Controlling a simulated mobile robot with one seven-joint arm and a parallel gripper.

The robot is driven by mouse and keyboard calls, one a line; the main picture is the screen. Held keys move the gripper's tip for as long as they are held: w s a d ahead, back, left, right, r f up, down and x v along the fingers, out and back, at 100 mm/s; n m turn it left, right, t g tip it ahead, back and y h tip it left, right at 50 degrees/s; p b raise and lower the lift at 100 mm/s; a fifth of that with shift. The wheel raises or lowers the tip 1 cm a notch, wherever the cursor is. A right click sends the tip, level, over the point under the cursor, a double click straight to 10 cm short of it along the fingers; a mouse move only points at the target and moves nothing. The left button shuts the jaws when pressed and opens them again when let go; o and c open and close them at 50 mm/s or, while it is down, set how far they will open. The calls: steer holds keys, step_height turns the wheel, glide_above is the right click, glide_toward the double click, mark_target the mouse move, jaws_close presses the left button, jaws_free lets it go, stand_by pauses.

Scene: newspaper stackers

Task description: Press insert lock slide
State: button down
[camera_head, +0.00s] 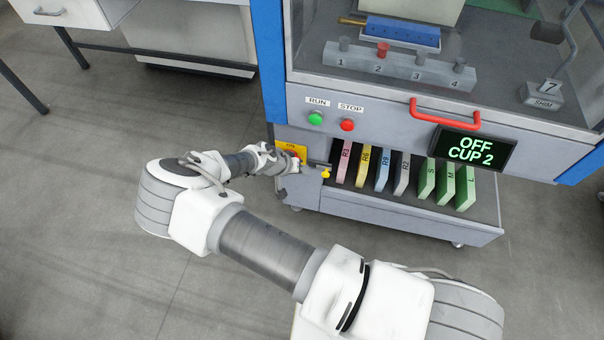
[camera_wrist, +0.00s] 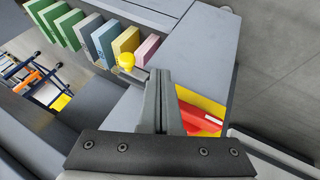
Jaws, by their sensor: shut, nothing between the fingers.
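A small yellow knob (camera_head: 326,174), which looks like the insert lock slide's knob, is at the left end of the insert rack, just left of the pink R3 insert (camera_head: 343,161). It also shows in the wrist view (camera_wrist: 126,61), beyond and left of my fingertips. My gripper (camera_head: 293,163) is at the machine's lower left corner, left of the knob. In the wrist view my gripper (camera_wrist: 158,76) is shut and empty, its fingers pressed together. A gap to the knob seems to show there, but depth is hard to tell. My wrist partly hides a yellow-and-red panel (camera_head: 292,148).
Several upright inserts stand in the rack, including green ones (camera_head: 445,185) at right. Above are a green RUN button (camera_head: 315,118), a red STOP button (camera_head: 347,125), a red handle (camera_head: 445,114) and a display (camera_head: 473,149) reading "OFF CUP 2". Open floor lies left.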

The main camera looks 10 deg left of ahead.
steer(key=p+v, duration=0.2)
steer(key=v, duration=0.8)
steer(key=shift+p, duration=0.3)
steer(key=shift+a, duration=0.1)
steer(key=s+d+r+m+g+y, duration=0.15)
steer(key=d+r, duration=0.25)
steer(key=r, duration=0.6)
steer(key=s+d+r+g+y, duration=0.1)
steer(key=d+r+y, duration=0.3)
steer(key=r, duration=0.5)
steer(key=s+d+r+m+g+y, duration=0.1)
steer(key=d+r, duration=0.4)
steer(key=r, duration=0.5)
steer(key=s+d+r+n+t+h, duration=0.2)
steer(key=s+d+r+t, duration=0.2)
steer(key=s+d+r, duration=1)
step_height(320, 180, up, 15)
steer(key=p, duration=1.5)
steer(key=shift+w, duration=0.2)
steer(key=shift+a, duration=0.1)
